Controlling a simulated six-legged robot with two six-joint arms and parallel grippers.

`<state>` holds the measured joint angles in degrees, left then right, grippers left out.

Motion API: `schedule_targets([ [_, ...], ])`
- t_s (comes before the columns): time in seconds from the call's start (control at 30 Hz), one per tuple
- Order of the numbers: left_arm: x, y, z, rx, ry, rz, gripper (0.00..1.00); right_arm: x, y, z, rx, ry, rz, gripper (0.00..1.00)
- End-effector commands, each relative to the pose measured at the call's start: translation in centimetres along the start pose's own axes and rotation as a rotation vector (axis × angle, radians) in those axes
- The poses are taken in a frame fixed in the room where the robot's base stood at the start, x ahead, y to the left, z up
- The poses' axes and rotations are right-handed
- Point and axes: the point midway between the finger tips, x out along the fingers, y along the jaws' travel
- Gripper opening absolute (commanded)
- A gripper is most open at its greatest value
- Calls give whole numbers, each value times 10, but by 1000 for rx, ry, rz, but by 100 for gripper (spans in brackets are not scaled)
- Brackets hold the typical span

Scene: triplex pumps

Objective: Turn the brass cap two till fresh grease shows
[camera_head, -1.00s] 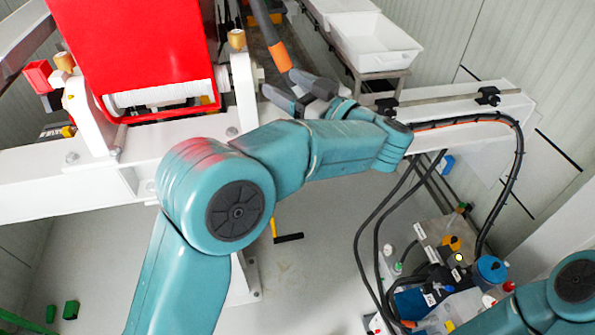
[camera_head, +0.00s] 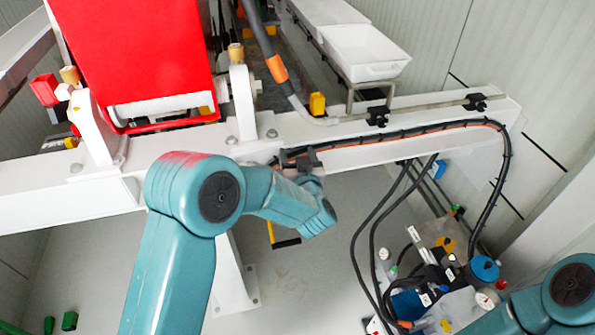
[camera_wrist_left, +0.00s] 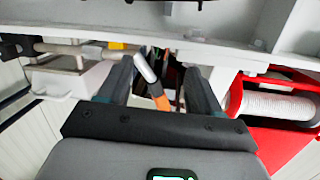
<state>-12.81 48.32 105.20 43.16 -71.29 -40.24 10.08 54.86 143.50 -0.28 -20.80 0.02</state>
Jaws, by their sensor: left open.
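Two brass caps stand on white bearing posts beside the red guard: one on the left post (camera_head: 70,75) and one on the right post (camera_head: 236,53). I cannot read any number on them. No grease is discernible on either. My left gripper (camera_head: 298,160) is at the white beam, below and to the right of the right cap, apart from it. In the left wrist view the gripper (camera_wrist_left: 160,88) is open, with nothing held between its dark fingers. No brass cap is discernible in that view. My right arm shows at the lower right; its gripper is out of view.
A grey hose with an orange band (camera_head: 277,69) runs down to the beam (camera_head: 330,155). The red guard (camera_head: 140,50) covers a white roller (camera_head: 165,106). Black cables (camera_head: 505,160) hang at right, above bottles and clutter.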

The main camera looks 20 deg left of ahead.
Motion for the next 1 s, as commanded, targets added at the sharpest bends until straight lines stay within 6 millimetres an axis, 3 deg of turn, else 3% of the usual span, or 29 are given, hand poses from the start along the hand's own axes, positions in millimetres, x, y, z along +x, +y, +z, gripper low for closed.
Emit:
schedule_targets([
  [0.2,-5,2,32,4,-80,78,64,-2,-1,0,0,0,0,0],
  [0.4,-8,2,44,3,-108,102,64,-3,-1,0,0,0,0,0],
  [0.83,-8,2,43,3,-107,102,63,-3,-1,0,0,0,0,0],
  [1.0,-9,0,24,-4,-73,69,63,-4,-1,0,0,0,0,0],
])
